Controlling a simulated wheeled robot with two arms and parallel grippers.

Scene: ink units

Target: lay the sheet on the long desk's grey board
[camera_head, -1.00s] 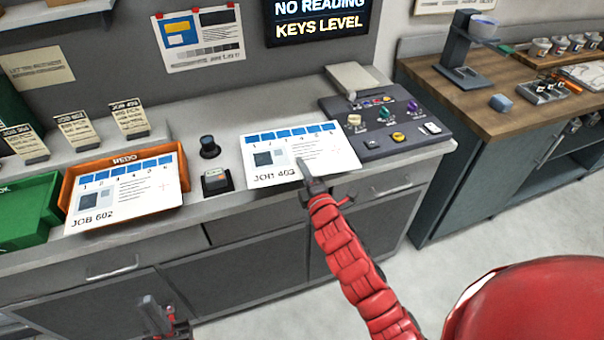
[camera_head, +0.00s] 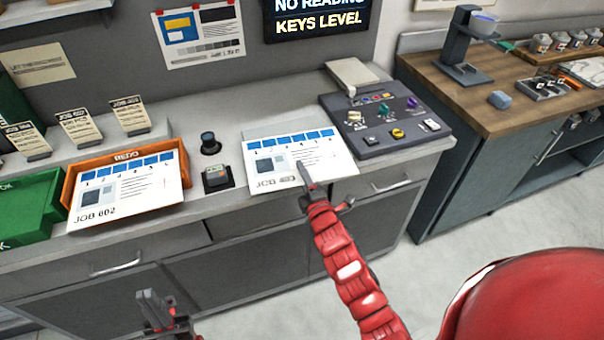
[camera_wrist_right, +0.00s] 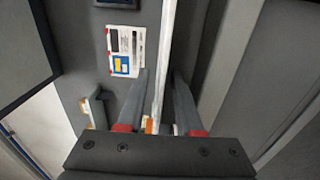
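A white sheet (camera_head: 330,165) marked JOB 403, with a row of blue squares, is over the front part of the long desk (camera_head: 225,197). My right gripper (camera_head: 308,182) is at its near edge. In the right wrist view the sheet (camera_wrist_right: 164,45) shows edge-on between the fingers (camera_wrist_right: 160,85) of that gripper, which seem shut on it. A paler grey flat area (camera_head: 270,122) shows behind the sheet; I cannot tell whether it is the grey board. The sheet hides what lies under it. My left gripper (camera_head: 155,303) is low in front of the cabinets, with nothing visible in it.
A dark console (camera_head: 375,150) with knobs stands right of the sheet. A small black dial (camera_head: 209,143) and a button box (camera_head: 216,179) stand left. An orange REDO tray (camera_head: 125,157) holds a JOB 602 sheet (camera_head: 150,190), beside a green tray (camera_head: 30,210). A wooden counter (camera_head: 470,95) is at right.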

